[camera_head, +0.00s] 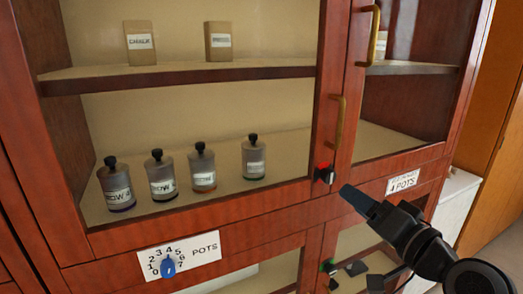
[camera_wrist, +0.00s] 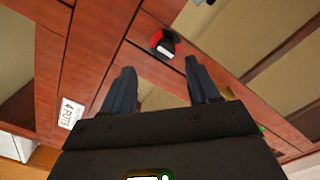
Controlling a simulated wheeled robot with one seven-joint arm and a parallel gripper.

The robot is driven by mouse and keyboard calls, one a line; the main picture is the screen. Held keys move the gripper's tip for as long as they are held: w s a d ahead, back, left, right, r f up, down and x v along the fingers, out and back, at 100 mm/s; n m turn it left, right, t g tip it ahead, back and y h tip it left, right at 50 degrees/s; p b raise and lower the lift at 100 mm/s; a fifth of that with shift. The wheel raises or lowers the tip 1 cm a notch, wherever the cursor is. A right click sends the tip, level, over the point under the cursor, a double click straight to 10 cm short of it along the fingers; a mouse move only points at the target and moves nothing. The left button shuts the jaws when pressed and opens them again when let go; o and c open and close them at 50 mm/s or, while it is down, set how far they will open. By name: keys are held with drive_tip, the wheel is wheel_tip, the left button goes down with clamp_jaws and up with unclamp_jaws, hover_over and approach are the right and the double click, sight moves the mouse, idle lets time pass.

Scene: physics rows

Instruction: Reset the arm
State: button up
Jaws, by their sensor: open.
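My gripper (camera_head: 352,196) reaches in from the lower right in the head view, in front of the wooden cabinet's middle rail. In the wrist view my gripper (camera_wrist: 159,70) has its two dark fingers spread apart with nothing between them. A black and red knob (camera_head: 325,174) on the cabinet frame is just left of the fingertips in the head view. In the wrist view the knob (camera_wrist: 163,43) is just beyond the gap between the fingers; I cannot tell how far.
The cabinet (camera_head: 130,235) has glass-like upper fronts with brass handles (camera_head: 337,125). Several labelled pots (camera_head: 162,175) and two boxes (camera_head: 140,43) stand inside. A numbered dial (camera_head: 168,267) is at lower left. A "4 POTS" label (camera_head: 402,182) is right of the knob. A white unit (camera_head: 455,212) stands at right.

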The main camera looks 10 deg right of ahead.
drive_tip(key=s+f+g+h, duration=0.1)
drive_tip(key=s+f+h, duration=0.2)
drive_tip(key=s+f, duration=0.6)
drive_tip(key=s+f+h, duration=0.2)
drive_tip(key=s+f, duration=0.4)
drive_tip(key=s, duration=0.6)
drive_tip(key=s+a+r+n, duration=0.1)
drive_tip(key=s+n, duration=0.1)
drive_tip(key=s, duration=0.8)
drive_tip(key=s+a+r+n+g, duration=0.1)
drive_tip(key=s+r+n, duration=0.1)
drive_tip(key=s, duration=0.9)
drive_tip(key=shift+s+a+n, duration=0.15)
drive_tip(key=shift+s+n, duration=0.15)
drive_tip(key=shift+n, duration=0.5)
drive_tip(key=shift+r, duration=0.1)
